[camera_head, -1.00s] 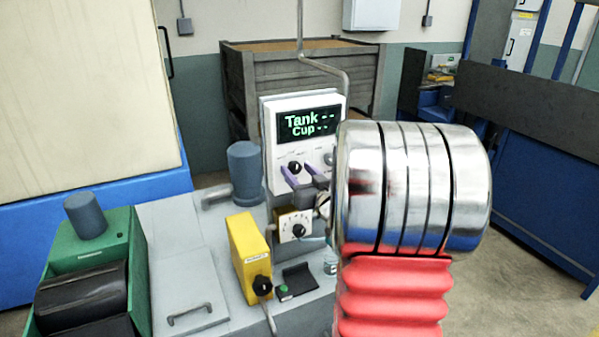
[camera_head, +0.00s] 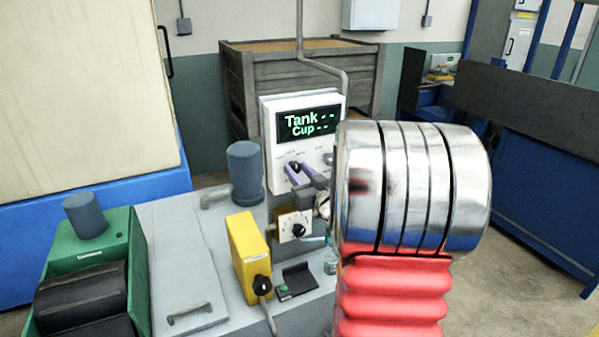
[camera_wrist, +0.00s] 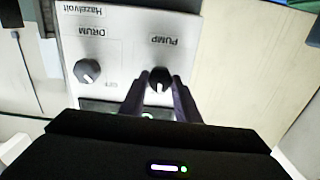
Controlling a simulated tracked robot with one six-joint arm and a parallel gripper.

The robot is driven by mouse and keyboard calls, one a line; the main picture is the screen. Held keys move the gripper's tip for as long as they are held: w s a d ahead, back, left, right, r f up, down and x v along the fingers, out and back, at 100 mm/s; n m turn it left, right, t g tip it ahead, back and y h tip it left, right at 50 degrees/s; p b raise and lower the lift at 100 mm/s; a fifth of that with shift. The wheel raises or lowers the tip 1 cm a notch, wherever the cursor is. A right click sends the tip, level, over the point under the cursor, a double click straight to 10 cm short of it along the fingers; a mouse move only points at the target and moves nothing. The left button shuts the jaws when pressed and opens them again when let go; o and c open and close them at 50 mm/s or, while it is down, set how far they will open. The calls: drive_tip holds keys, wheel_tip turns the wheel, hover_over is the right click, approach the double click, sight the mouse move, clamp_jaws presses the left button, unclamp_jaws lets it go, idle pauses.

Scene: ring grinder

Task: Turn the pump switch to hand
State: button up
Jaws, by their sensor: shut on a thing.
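The white control panel (camera_head: 279,180) stands upright at the back of the machine, with a lit display (camera_head: 308,122) reading "Tank" and "Cup". It looks upside down in the wrist view. The black pump knob (camera_wrist: 159,80) sits under the PUMP label, and its light mark points down in the picture, toward the display side. My gripper (camera_wrist: 160,86) has its two dark purple fingers on either side of this knob, shut on it. In the head view my gripper (camera_head: 302,172) reaches the panel from the right; the knob is partly hidden by the fingers.
A DRUM knob (camera_wrist: 88,71) sits beside the pump knob. Below the panel are a small dial box (camera_head: 294,225) and a yellow box (camera_head: 248,250) with a black knob. A grey cylinder (camera_head: 244,172) stands left of the panel. My arm hides the area right of it.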

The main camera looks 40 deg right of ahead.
drive_tip(key=n, duration=0.5)
drive_tip(key=shift+n, duration=0.4)
drive_tip(key=n, duration=0.5)
drive_tip(key=shift+a+n, duration=0.15)
drive_tip(key=shift+n, duration=0.15)
drive_tip(key=shift+f, duration=0.1)
drive_tip(key=o, duration=1)
drive_tip(key=shift+o, duration=0.2)
drive_tip(key=v, duration=1.3)
drive_tip(key=shift+s, duration=0.3)
drive_tip(key=shift+a, duration=0.1)
